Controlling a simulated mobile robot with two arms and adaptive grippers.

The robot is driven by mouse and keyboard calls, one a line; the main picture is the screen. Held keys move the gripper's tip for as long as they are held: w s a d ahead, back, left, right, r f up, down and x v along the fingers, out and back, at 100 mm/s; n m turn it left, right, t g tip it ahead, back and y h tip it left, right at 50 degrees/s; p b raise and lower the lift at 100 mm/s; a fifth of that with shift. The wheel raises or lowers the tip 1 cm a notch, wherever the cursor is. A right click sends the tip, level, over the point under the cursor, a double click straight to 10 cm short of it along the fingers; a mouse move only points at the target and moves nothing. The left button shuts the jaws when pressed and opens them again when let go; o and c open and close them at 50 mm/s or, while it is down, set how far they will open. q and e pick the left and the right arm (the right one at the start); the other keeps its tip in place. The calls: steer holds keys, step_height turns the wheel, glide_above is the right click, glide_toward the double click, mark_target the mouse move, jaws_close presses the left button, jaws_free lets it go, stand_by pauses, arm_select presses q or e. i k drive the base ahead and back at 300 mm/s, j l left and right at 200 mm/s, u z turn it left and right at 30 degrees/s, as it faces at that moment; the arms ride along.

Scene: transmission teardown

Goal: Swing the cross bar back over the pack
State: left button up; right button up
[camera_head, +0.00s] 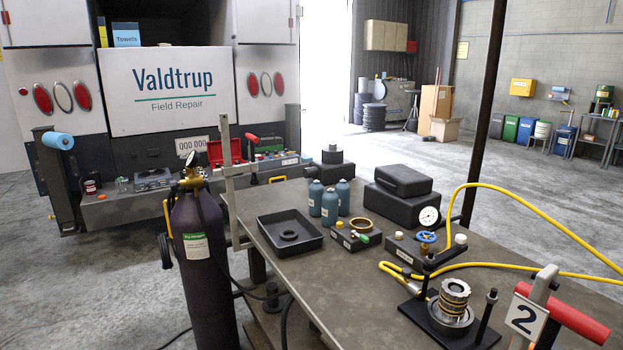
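The pack (455,296) is a stack of brass and steel rings. It stands upright in a round holder on a black base plate (418,317) at the lower right of the table. A black post rises on each side of it, a left post (425,281) and a right post (487,318). The dark cross bar (445,255) appears to sit on top of the left post and to point back and right, behind the pack. The top of the pack looks uncovered. A white knob (460,239) shows near the bar's far end. Neither of my grippers is in view.
A yellow hose (522,264) runs behind the fixture. A gauge (429,216), black tray (266,240) and gas cylinder (205,270) are farther off. The table's middle (350,277) is clear.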

mark_target(445, 256)
steer(key=i+j+z, duration=0.1)
steer(key=z, duration=0.25)
steer(key=i+j+z, duration=0.1)
steer(key=z, duration=0.2)
steer(key=j+z, duration=0.35)
steer(key=i+l, duration=0.05)
steer(key=l, duration=0.05)
